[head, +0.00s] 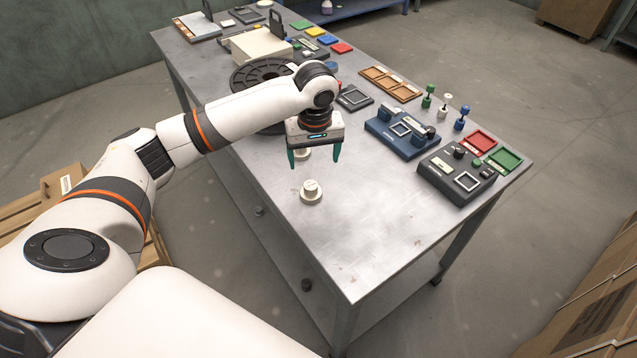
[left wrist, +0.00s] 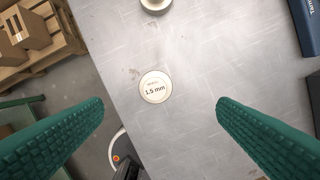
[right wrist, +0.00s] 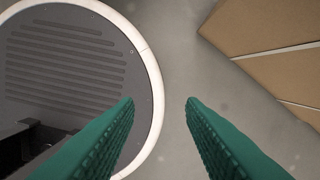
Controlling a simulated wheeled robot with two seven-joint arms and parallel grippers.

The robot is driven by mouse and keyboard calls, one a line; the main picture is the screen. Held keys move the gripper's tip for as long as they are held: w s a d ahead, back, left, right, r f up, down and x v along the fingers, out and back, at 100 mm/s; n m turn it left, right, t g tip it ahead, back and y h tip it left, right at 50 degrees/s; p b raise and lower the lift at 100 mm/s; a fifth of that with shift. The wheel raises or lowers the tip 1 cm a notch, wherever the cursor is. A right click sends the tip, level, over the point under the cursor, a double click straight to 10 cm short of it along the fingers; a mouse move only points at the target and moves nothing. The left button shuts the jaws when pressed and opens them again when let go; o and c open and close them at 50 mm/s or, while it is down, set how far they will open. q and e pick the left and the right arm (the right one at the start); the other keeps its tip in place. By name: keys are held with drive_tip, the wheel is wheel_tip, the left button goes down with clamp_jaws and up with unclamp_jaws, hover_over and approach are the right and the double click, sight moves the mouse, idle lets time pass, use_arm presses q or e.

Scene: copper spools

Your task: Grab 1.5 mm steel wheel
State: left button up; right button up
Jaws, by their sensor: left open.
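The 1.5 mm steel wheel (left wrist: 155,92) lies flat on the table, its label readable in the left wrist view, between and beyond my fingers. In the head view it appears to be the nearer pale wheel (head: 311,193). A second pale wheel (head: 303,154) stands farther back, partly hidden by my left gripper; its edge shows at the top of the left wrist view (left wrist: 155,5). My left gripper (head: 314,163) is open and empty, pointing down above the table near both wheels. My right gripper (right wrist: 160,100) is open and empty over the floor, outside the head view.
The metal table (head: 345,245) is clear around the near wheel. A dark round spool (head: 245,78) lies behind my left forearm. A blue device (head: 400,130), a dark device (head: 456,173) and wooden trays (head: 390,83) stand on the far side. Cardboard boxes (right wrist: 265,35) lie beside my right gripper.

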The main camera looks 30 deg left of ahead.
use_arm(q)
hover_over(311, 185)
drive_tip(key=f, duration=0.5)
drive_tip(key=shift+s+d+p, duration=0.25)
drive_tip(key=shift+s+p, duration=0.05)
drive_tip(key=shift+p, duration=0.1)
drive_tip(key=shift+w+f, duration=0.1)
drive_tip(key=shift+f, duration=0.2)
drive_tip(key=shift+w+f, duration=0.1)
drive_tip(key=shift+f, duration=0.2)
drive_tip(key=f, duration=0.3)
drive_tip(key=f+p, duration=0.1)
drive_tip(key=shift+a+f, duration=0.15)
drive_tip(key=shift+a, duration=0.1)
drive_tip(key=shift+w+f, duration=0.1)
drive_tip(key=shift+f, duration=0.25)
use_arm(e)
drive_tip(key=shift+s+d+r, duration=0.15)
drive_tip(key=shift+s+r, duration=0.15)
drive_tip(key=shift+r, duration=0.25)
drive_tip(key=shift+s+d+r, duration=0.1)
drive_tip(key=shift+s+r, duration=0.2)
drive_tip(key=shift+r, duration=0.2)
use_arm(q)
drive_tip(key=shift+c, duration=0.4)
drive_tip(key=shift+r, duration=0.1)
drive_tip(key=c, duration=1)
